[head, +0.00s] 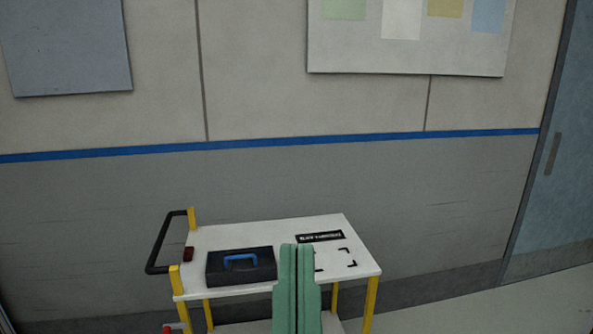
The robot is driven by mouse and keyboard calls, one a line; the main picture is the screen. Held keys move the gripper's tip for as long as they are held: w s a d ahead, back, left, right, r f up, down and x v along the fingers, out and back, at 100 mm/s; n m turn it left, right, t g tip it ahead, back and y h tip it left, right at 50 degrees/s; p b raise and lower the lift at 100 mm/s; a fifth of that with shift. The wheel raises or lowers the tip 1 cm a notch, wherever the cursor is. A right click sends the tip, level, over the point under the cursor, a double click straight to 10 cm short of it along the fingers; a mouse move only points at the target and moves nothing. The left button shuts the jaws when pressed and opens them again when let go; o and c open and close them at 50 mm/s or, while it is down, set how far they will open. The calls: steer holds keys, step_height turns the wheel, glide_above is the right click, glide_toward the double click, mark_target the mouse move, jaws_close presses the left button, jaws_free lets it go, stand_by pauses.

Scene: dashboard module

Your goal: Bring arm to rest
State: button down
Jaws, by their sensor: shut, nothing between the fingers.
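My gripper (297,248) shows at the bottom centre of the head view as two long green fingers side by side, with only a thin dark line between them. It is shut and empty. The fingers point up in the picture, in front of a white-topped cart (210,236), and hide part of its top and front edge. The rest of my arm is out of view. I cannot tell how far the fingertips are from the cart.
A black case (225,272) with a blue handle lies on the cart, left of my gripper. A black label (320,237) and corner marks are right of it. The cart has yellow legs and a black push handle (158,245). A grey-blue door (556,160) stands right.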

step_height(320, 180, up, 31)
steer(key=p, duration=2.8)
steer(key=shift+a, duration=0.15)
steer(key=shift+f, duration=0.2)
